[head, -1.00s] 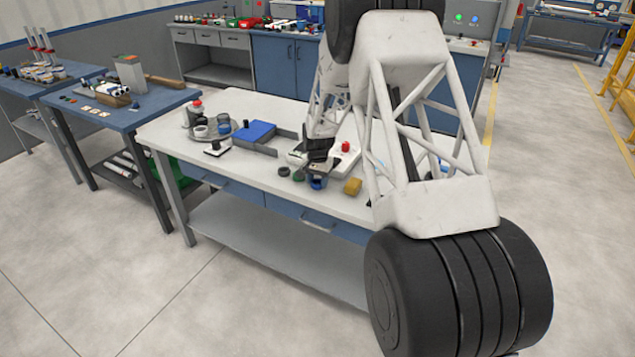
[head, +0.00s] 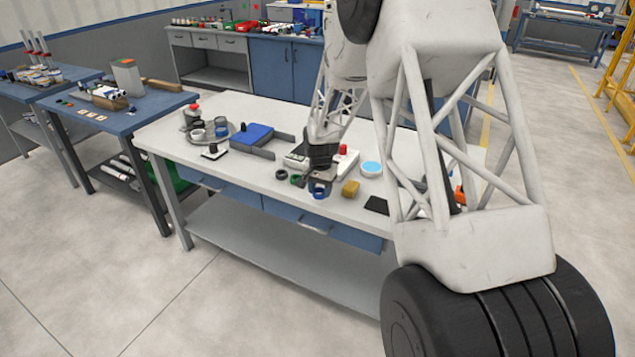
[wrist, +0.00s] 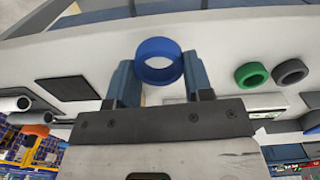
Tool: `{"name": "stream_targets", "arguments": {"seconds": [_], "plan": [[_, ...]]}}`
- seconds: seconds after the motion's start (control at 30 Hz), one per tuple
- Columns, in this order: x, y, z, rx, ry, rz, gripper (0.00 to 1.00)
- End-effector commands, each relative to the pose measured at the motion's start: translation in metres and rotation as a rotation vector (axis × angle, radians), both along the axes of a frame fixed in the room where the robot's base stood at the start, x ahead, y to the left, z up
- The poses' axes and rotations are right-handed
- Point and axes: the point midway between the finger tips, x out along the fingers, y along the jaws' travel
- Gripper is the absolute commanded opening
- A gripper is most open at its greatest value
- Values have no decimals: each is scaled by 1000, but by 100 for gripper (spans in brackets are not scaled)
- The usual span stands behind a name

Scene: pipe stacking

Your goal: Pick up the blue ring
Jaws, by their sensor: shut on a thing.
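The blue ring (wrist: 158,61) sits between the two fingertips of my gripper (wrist: 158,78) in the wrist view, with its hole facing the camera. My gripper is shut on it, one finger at each side. In the head view the blue ring (head: 320,192) shows small and dark at the tip of my gripper (head: 319,183), near the front edge of the white table (head: 240,185). I cannot tell from the views how far the ring is above the table top.
A green ring (wrist: 252,75) and a grey ring (wrist: 291,72) lie together beside my gripper. A blue box (head: 251,135) stands further left.

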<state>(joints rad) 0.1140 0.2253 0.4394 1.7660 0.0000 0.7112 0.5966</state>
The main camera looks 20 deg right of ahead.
Motion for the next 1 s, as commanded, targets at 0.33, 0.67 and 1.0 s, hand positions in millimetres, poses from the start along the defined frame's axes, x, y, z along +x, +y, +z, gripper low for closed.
{"name": "stream_targets", "arguments": {"seconds": [0.33,0.67,1.0], "plan": [[-48,5,5,0,0,0,25],[-68,8,7,0,0,0,25],[-70,8,7,0,0,0,25]]}}
